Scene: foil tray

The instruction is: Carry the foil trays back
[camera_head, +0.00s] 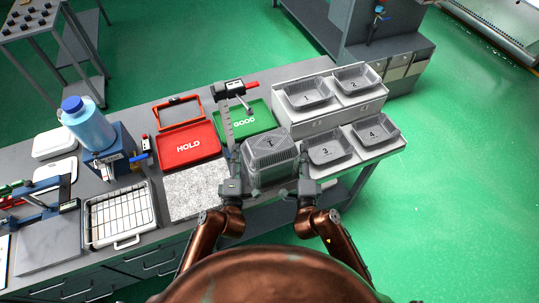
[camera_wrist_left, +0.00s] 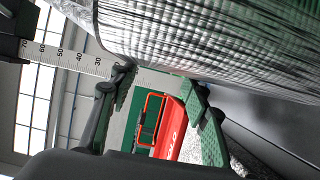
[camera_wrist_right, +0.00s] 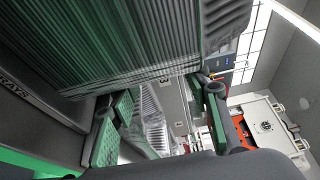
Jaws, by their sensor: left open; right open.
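A stack of ribbed silver foil trays (camera_head: 270,150) stands upside down or nested at the front of the bench, between my two grippers. Its ribbed side fills the top of the left wrist view (camera_wrist_left: 215,40) and the right wrist view (camera_wrist_right: 130,40). My left gripper (camera_head: 232,188) is open at the stack's left front corner. My right gripper (camera_head: 308,186) is open at its right front corner. I cannot tell whether the fingers touch the foil. Single foil trays lie in places marked 1 (camera_head: 306,98), 2 (camera_head: 352,80), 3 (camera_head: 325,150) and 4 (camera_head: 371,134).
A red HOLD tray (camera_head: 188,160) and green GOOD tray (camera_head: 265,113) lie left of and behind the stack. A tall graduated gauge (camera_head: 228,118) stands close behind my left gripper. A wire basket (camera_head: 120,235) and a blue bottle (camera_head: 88,125) stand further left.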

